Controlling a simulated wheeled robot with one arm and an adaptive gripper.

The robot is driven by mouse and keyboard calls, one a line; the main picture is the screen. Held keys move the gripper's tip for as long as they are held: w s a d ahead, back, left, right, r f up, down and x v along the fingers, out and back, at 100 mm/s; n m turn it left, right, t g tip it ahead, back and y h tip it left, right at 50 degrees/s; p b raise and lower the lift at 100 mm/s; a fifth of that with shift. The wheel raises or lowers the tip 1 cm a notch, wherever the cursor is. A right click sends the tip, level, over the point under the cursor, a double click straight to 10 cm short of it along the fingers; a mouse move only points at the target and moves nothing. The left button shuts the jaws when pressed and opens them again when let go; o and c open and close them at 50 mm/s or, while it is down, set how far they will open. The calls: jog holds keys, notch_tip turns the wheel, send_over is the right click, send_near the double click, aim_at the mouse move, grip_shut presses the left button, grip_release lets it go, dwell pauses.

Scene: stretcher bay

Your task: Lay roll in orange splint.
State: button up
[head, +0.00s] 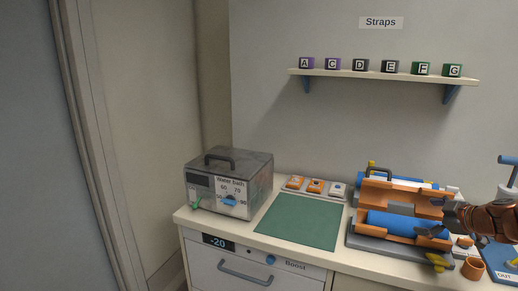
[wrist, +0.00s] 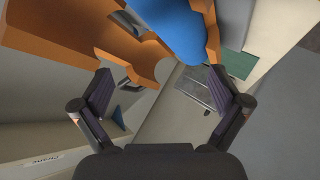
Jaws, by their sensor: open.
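The orange splint (head: 377,197) stands on a grey base at the right of the counter; its orange walls (wrist: 45,45) fill the upper left of the wrist view. A blue roll (head: 393,223) lies lengthwise along the front of the splint, between orange parts; it also shows at the top of the wrist view (wrist: 172,28). I cannot tell whether it is fully seated. My gripper (head: 437,216) is at the right end of the splint and roll. In the wrist view my gripper (wrist: 162,88) is open, with nothing between its fingers.
Another blue piece (head: 408,183) lies behind the splint. A small tray (head: 315,187) stands behind the mat. An orange cup (head: 473,268) is at the front right. A shelf (head: 380,76) holds lettered blocks.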

jog(key=v, duration=0.8)
jog(key=shift+r, duration=0.1)
jog(key=s+a+r+g+y, duration=0.1)
jog(key=s+a+g+y, duration=0.15)
jog(key=a, duration=1.45)
jog(key=s+a+f+m+g, duration=0.2)
jog(key=s+a+g, duration=0.4)
jog(key=a, duration=0.6)
jog(key=s+a+f+m+g+h+p, duration=0.1)
jog(key=s+a+f+m+h, duration=0.15)
jog(key=s, duration=0.45)
jog(key=s+a+f+m+g+h, duration=0.1)
jog(key=s+a+f, duration=0.25)
jog(key=s, duration=0.45)
jog(key=s+d+f+m+g+h, duration=0.1)
jog(key=s+m, duration=0.1)
jog(key=s, duration=0.4)
jog(key=s+d+f+m+g+h, duration=0.1)
jog(key=s+d+f+m, duration=0.1)
jog(key=s, duration=0.4)
jog(key=shift+s+m+g+h+p, duration=0.3)
jog(key=shift+m+g+h, duration=0.1)
jog(key=shift+m, duration=0.35)
